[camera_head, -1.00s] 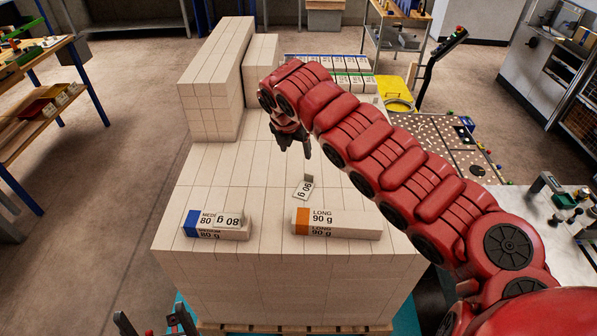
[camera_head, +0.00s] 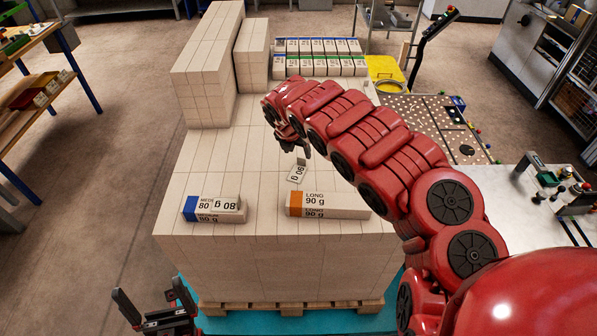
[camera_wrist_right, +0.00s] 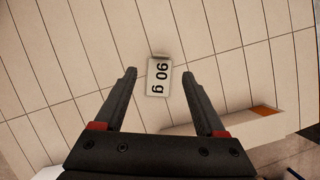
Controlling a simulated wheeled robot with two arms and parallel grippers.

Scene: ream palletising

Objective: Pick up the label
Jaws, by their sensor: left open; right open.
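A small white label (camera_head: 296,174) marked "90 g" lies on top of the pale stack of reams (camera_head: 260,165). In the right wrist view the label (camera_wrist_right: 157,78) sits between and slightly beyond my open fingers, apart from both. My right gripper (camera_head: 296,148) is open and empty above the stack, just behind the label in the head view. An orange-ended ream (camera_head: 335,206) marked "LONG 90 g" lies in front of the label. My left gripper (camera_head: 152,298) is open and empty at the lower left, in front of the stack.
A blue-ended ream (camera_head: 200,210) bears another label (camera_head: 227,204) marked "80 g". A taller block of reams (camera_head: 205,75) rises at the back left. A yellow container (camera_head: 385,70) and a perforated table (camera_head: 435,125) stand to the right. The stack top left of the label is clear.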

